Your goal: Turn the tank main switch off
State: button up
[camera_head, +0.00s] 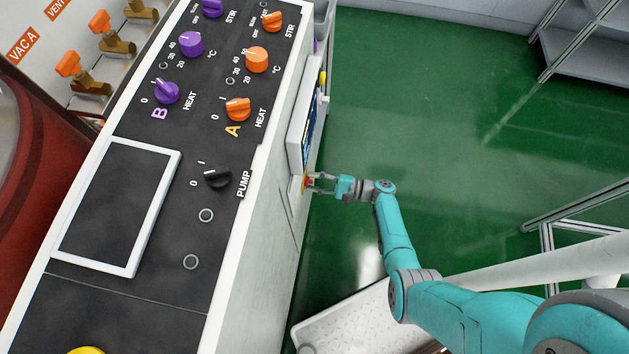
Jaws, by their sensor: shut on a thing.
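The main switch (306,182) is a small red and yellow part on the right side face of the control console, below the edge of a screen. My gripper (313,183) reaches it from the right, with its fingertips at the switch, and is shut on it. The fingers partly cover the switch, and the view is steep, so I cannot tell which way its handle is turned.
The console top (120,295) carries purple and orange knobs, a black pump knob (217,178) and a framed dark panel (118,205). A screen (303,130) juts from the side above the switch. A pale tray (345,318) lies below my arm. Green floor (430,110) is open at right.

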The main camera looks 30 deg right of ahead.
jog(key=shift+n, duration=1.5)
jog(key=o, duration=1.2)
jog(key=shift+c, duration=0.2)
jog(key=v, duration=1.2)
